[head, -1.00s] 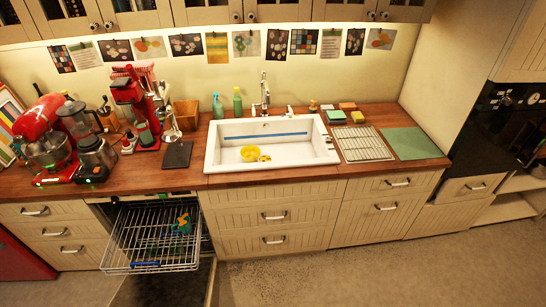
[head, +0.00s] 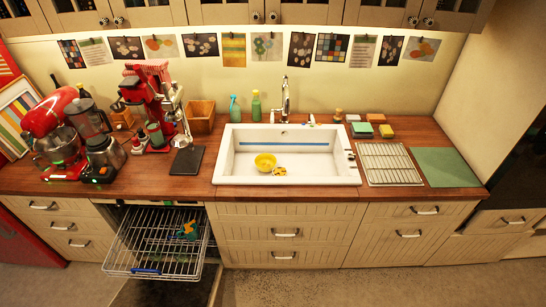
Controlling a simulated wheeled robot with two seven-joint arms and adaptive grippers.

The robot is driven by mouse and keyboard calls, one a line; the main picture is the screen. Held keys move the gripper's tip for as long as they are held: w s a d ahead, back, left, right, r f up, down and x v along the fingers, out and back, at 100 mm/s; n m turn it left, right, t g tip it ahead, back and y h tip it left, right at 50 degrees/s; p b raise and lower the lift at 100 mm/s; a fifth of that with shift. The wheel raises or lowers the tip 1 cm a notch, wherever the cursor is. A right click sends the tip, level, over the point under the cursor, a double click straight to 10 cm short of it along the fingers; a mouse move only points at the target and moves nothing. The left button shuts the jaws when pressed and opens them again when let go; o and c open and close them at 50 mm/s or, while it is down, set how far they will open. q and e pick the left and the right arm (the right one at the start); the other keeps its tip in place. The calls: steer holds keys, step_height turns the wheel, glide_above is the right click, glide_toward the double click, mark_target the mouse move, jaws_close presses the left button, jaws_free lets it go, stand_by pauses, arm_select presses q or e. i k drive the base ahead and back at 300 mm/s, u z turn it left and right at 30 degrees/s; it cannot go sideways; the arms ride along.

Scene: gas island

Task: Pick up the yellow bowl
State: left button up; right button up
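The yellow bowl (head: 265,161) sits in the white sink (head: 232,182), left of the middle of the basin. A small yellow item (head: 280,171) lies just beside it at the lower right; what it is cannot be told. Neither of my grippers shows in the head view.
An open dishwasher rack (head: 145,258) juts out below the counter (head: 140,183), left of the sink. A tall tap (head: 285,100) stands behind the basin. A drying rack (head: 388,164) and a green mat (head: 445,167) lie to the right. Floor (head: 330,288) before the drawers is clear.

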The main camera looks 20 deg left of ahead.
mark_target(264, 162)
steer(key=i, duration=1.5)
steer(key=u, duration=1.5)
